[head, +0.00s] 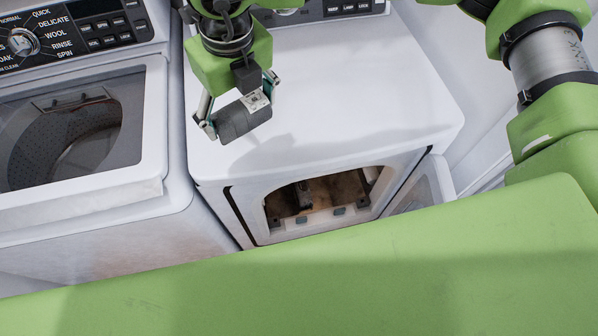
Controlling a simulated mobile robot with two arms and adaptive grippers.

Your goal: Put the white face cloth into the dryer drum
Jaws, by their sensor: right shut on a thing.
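My right gripper (238,112) is above the front part of the dryer's top. Its fingers are spread on either side of a dark grey, block-like thing (243,120) and are shut on it. I cannot make out a white face cloth. The dryer (350,85) is white, and its front opening shows the drum (345,188), brownish and shadowed inside. The dryer door (428,188) stands open to the right. The gripper is up and to the left of the opening, outside it. My left gripper is out of view.
A white washer (155,215) stands to the left, its lid window (75,135) showing a dark drum. Control panels (75,28) run along the back. My own green body hides the lower foreground, and my arm fills the right side. The dryer's top is clear.

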